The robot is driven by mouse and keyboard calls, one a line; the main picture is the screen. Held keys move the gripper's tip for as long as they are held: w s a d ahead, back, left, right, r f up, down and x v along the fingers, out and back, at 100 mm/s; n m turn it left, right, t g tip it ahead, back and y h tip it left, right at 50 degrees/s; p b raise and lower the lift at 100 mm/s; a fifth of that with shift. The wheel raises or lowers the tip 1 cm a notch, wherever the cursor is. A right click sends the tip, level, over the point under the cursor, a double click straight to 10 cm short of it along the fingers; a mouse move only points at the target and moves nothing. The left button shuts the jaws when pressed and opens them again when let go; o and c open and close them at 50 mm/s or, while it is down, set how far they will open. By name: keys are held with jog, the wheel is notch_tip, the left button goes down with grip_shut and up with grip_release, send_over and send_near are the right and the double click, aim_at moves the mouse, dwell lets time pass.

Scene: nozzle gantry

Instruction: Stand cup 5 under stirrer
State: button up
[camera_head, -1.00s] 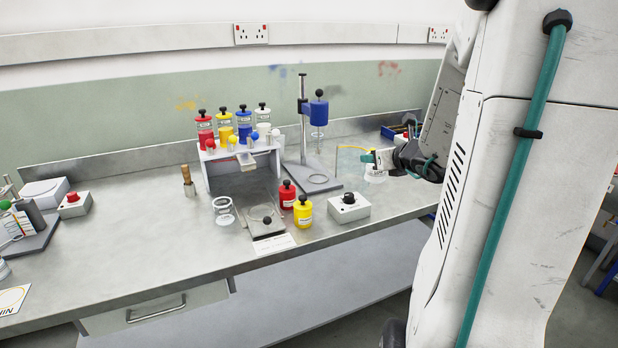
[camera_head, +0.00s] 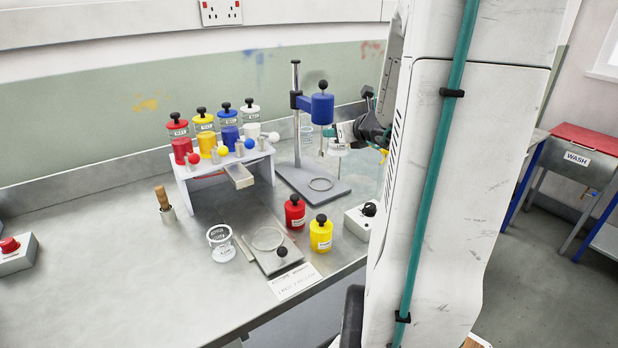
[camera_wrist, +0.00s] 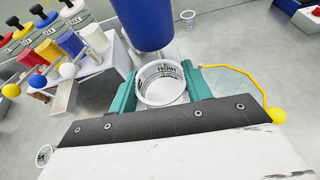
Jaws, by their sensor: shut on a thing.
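My gripper (camera_wrist: 162,92) has green jaws and is shut on a clear cup (camera_wrist: 163,70) with dark print; I cannot read a cup number. In the head view the held cup (camera_head: 337,150) is raised above the bench, close beside the stirrer's rod on the right. I cannot tell whether the rod is inside the cup. The stirrer (camera_head: 322,108) has a blue motor on a post; the motor also shows just ahead of the cup in the wrist view (camera_wrist: 146,22). Its grey base plate (camera_head: 336,193) bears an empty ring (camera_head: 320,184).
A white rack (camera_head: 185,197) with several coloured bottles stands left of the stirrer. Red (camera_head: 295,212) and yellow (camera_head: 321,234) jars and a control box (camera_head: 357,222) stand in front. Another cup (camera_head: 221,243) stands at the front left. A yellow wire with a ball (camera_wrist: 277,115) is right of my gripper.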

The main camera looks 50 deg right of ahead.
jog(key=f, duration=1.3)
jog(key=shift+w+a+f, duration=0.15)
jog(key=shift+w+f, duration=0.1)
jog(key=w, duration=0.1)
jog(key=w+d, duration=0.1)
jog(key=w, duration=0.1)
jog(key=shift+w+d, duration=0.1)
jog(key=shift+w, duration=0.05)
jog(key=shift+w+d, duration=0.15)
jog(key=shift+w, duration=0.3)
jog(key=w, duration=0.1)
jog(key=w+d, duration=0.1)
jog(key=w, duration=0.1)
jog(key=shift+w+d+f, duration=0.1)
jog(key=shift+w+f, duration=0.05)
jog(key=shift+w, duration=0.15)
jog(key=shift+s+f, duration=0.15)
jog(key=shift+f, duration=0.4)
jog(key=o, duration=1.1)
jog(key=shift+f, duration=0.1)
